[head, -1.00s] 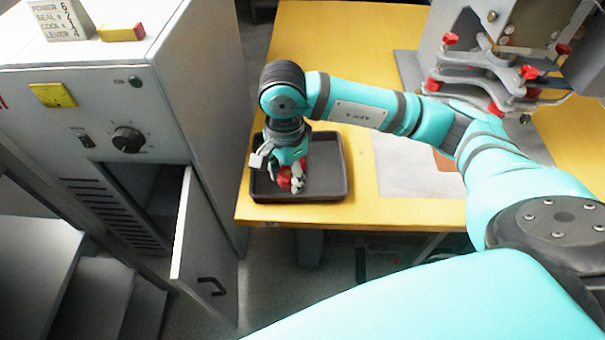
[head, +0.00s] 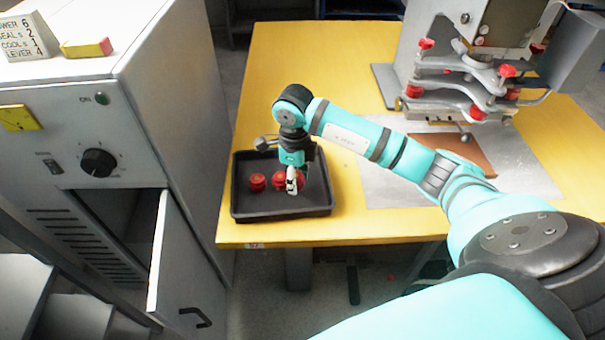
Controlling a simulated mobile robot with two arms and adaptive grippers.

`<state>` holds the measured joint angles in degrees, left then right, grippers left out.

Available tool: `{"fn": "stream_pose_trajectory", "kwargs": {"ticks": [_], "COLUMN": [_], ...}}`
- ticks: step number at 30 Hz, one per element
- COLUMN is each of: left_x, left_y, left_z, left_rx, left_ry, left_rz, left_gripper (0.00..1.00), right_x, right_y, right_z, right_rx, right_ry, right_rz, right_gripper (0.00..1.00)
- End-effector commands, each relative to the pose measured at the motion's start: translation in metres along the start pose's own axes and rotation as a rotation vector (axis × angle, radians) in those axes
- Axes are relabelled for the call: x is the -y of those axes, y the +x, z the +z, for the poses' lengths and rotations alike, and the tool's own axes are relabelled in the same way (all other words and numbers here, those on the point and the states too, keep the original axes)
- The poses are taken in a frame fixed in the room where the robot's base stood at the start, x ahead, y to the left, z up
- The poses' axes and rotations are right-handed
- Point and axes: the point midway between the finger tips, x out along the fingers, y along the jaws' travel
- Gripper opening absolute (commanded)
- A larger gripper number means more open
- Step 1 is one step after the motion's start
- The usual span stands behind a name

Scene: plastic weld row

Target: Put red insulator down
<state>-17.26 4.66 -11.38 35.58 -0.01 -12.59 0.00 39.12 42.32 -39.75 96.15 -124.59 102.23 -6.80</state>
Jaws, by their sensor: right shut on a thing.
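My right gripper (head: 293,184) reaches down over the black tray (head: 270,208) on the yellow table. It is shut on a red insulator (head: 279,181), which the fingers partly cover. The held insulator is low, over the inside of the tray; I cannot tell whether it touches the tray floor. A second red insulator (head: 257,182) sits in the tray just to its left, and a bit of red shows right of the fingers. My left gripper is not in view.
A grey cabinet (head: 160,110) with an open door (head: 185,270) stands left of the table (head: 300,60). A welding machine (head: 480,70) with red knobs stands at the back right. A brown sheet (head: 450,153) lies on a grey plate (head: 385,185) right of the tray.

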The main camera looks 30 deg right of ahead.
Motion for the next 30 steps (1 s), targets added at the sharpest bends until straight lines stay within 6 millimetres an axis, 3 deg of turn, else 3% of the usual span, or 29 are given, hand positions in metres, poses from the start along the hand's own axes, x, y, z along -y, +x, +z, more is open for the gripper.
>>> {"fn": "stream_pose_trajectory", "kwargs": {"ticks": [4,12,18,30], "left_x": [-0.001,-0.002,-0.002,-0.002], "left_y": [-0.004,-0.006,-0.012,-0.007], "left_z": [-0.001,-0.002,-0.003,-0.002], "left_rx": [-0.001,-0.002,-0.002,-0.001], "left_ry": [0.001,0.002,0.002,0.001], "left_rz": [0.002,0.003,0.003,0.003], "left_gripper": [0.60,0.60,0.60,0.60], "right_x": [0.027,0.046,0.044,0.045], "right_y": [0.002,0.005,0.036,0.044], "right_z": [-0.005,-0.008,-0.008,-0.008], "right_rx": [0.000,-0.001,0.000,0.000], "right_ry": [0.002,0.000,-0.001,-0.002], "right_rz": [0.001,0.000,0.003,-0.001], "right_gripper": [0.05,0.05,0.05,0.05]}}
